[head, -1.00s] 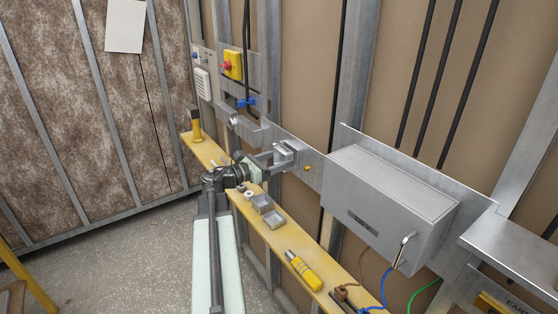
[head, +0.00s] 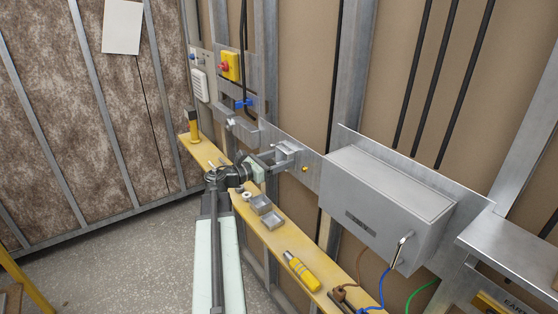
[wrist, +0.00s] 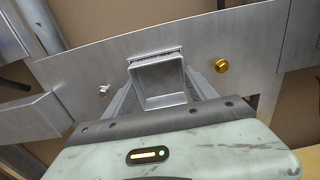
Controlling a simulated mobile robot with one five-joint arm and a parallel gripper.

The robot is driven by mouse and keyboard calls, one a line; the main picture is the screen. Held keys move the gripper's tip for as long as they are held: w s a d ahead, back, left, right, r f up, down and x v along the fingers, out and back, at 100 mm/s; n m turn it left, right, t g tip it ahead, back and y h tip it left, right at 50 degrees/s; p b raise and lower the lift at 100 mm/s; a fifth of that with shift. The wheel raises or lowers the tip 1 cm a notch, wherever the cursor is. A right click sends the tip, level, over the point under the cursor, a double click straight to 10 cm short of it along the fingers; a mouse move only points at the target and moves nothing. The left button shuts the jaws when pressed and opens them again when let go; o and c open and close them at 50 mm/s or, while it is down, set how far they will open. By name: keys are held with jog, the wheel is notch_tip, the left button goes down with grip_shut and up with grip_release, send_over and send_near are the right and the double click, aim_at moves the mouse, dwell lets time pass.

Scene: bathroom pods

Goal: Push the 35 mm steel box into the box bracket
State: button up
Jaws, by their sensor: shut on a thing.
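My gripper (head: 272,160) is shut on a small square steel box (wrist: 160,84). The box's open face points at the wrist camera, with one finger along each side. The box is at a metal mounting plate (wrist: 215,52) on the wall. A thin bracket lip (wrist: 154,54) runs along the box's top edge in the wrist view. The rest of the bracket is hidden by the box and fingers. In the head view the box (head: 287,150) sits at the wall; I cannot tell how deep it is in the bracket.
Two grey boxes (head: 266,212) and a yellow-handled tool (head: 301,270) lie on the yellow shelf (head: 262,240) below. A large grey enclosure (head: 385,205) is close on the right. A brass knob (wrist: 221,66) protrudes right of the box, and a silver screw (wrist: 104,91) left.

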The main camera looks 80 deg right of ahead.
jog(key=o, duration=1.5)
jog(key=v, duration=0.7)
jog(key=shift+w+a, duration=0.25)
jog(key=shift+w, duration=0.05)
jog(key=shift+c, duration=0.3)
